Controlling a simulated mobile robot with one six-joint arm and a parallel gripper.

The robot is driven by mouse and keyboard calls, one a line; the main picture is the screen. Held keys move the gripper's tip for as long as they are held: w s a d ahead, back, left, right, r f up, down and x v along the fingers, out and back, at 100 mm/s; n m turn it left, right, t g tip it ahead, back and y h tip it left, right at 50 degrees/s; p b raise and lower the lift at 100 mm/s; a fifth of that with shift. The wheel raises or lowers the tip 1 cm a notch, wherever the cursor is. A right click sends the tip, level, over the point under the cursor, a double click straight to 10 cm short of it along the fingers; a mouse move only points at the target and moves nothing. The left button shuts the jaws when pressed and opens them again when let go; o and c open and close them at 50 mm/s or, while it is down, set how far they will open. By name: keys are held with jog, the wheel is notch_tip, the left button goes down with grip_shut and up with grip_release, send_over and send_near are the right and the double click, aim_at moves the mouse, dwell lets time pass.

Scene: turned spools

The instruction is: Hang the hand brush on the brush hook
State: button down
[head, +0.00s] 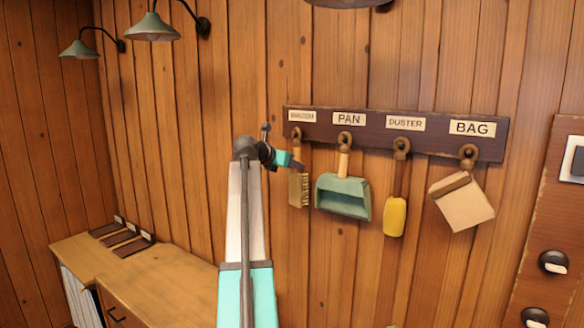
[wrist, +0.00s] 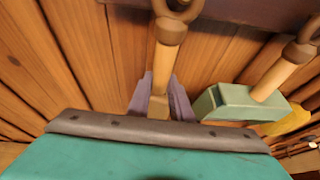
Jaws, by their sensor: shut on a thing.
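The hand brush (head: 299,188) has a wooden handle and pale bristles and hangs upright, bristles down, below the leftmost hook (head: 297,132) of the dark rack. The hook's label is too small to read surely. My gripper (head: 296,164) is shut on the brush's handle from the left. In the wrist view, the two purple fingers of my gripper (wrist: 160,98) stand on either side of the brush handle (wrist: 167,62). The handle's brown top end meets a dark ring (wrist: 178,8) at the hook. Whether the ring is fully over the hook is hard to tell.
On the rack (head: 375,138), a green dustpan (head: 344,197) hangs close right of the brush, then a yellow duster (head: 395,215) and a beige bag (head: 462,202). A wooden counter (head: 165,285) stands at lower left. Green lamps (head: 153,28) jut from the wall above left.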

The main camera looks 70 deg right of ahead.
jog(key=c, duration=1.5)
grip_release()
jog(key=shift+a, duration=0.1)
jog(key=shift+b+v, duration=2.6)
jog(key=shift+v, duration=4.25)
